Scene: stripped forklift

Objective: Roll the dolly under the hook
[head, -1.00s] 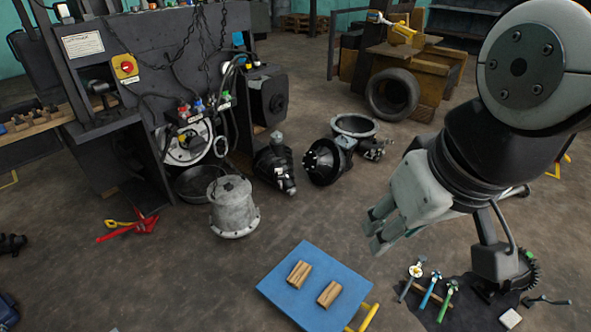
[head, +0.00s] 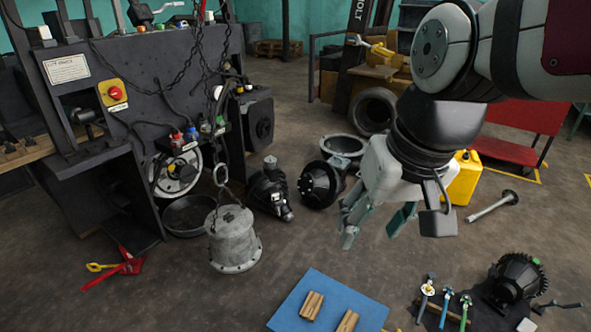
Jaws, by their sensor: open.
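The dolly (head: 345,291) is a flat blue platform at the bottom centre of the head view, with two wooden blocks (head: 312,305) on it. Its near part is cut off by the picture edge. The hook (head: 221,176) hangs on a chain at the left of centre, just above a grey flanged housing (head: 233,240). Thin strands seem to run from the hook to the housing; I cannot tell whether the housing rests on the floor. My gripper (head: 373,236) is open and empty, with its fingers pointing down. In the picture it is above and right of the dolly, apart from it.
The stripped forklift (head: 130,75) stands at the left. Dark machine parts (head: 320,184) lie behind the dolly. A mat with tools and a gear part (head: 515,280) is at the lower right. A yellow canister (head: 465,178) stands behind my gripper. Floor between dolly and housing is clear.

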